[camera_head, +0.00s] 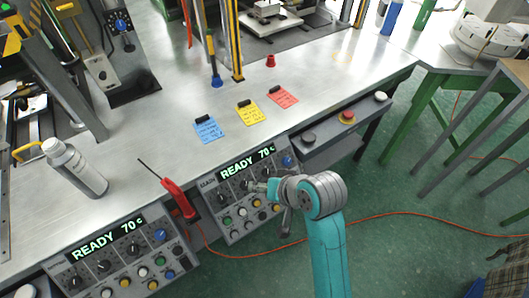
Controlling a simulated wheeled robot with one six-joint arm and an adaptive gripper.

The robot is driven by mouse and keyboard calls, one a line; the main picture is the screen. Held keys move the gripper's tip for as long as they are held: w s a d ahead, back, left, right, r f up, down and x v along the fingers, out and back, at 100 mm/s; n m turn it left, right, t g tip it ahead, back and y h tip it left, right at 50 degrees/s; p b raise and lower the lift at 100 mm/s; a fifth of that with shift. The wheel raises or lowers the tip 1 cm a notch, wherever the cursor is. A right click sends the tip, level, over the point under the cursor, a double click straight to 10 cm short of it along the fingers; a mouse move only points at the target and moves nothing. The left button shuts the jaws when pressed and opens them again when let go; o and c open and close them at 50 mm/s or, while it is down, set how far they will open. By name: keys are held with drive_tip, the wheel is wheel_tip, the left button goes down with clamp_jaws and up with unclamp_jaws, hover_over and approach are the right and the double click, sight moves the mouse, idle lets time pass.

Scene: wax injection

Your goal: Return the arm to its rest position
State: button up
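My teal and grey arm (329,255) rises from the bottom of the head view. Its grey wrist is in front of the right control panel (238,192) on the table's front. My gripper (262,186) is small and seen from behind the wrist, close to or in front of the panel's knobs. Whether it touches them or is open cannot be made out. The panel's display reads READY 70 C.
A second control panel (118,258) is at lower left. An orange cable (400,213) crosses the open green floor. Green-legged tables stand at right.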

drive_tip(key=s+d+f+m+t+h, duration=0.1)
drive_tip(key=s+d+f+t, duration=0.2)
drive_tip(key=s+d+f, duration=0.3)
drive_tip(key=s+d+f+m+t+h, duration=0.1)
drive_tip(key=s+d+f+t+h, duration=0.1)
drive_tip(key=s+d+f, duration=0.5)
drive_tip(key=s+d+r+t+h, duration=0.1)
drive_tip(key=s+r, duration=0.3)
drive_tip(key=s, duration=0.3)
drive_tip(key=s+d+r+n+t, duration=0.1)
drive_tip(key=s+d+r, duration=0.1)
drive_tip(key=s+r, duration=0.2)
drive_tip(key=s+d+r+t+h, duration=0.1)
drive_tip(key=s+r, duration=0.3)
drive_tip(key=s, duration=0.6)
drive_tip(key=shift+s+d+r+t+h, duration=0.3)
drive_tip(key=shift+d+r+t, duration=0.1)
drive_tip(key=shift+d+t, duration=0.15)
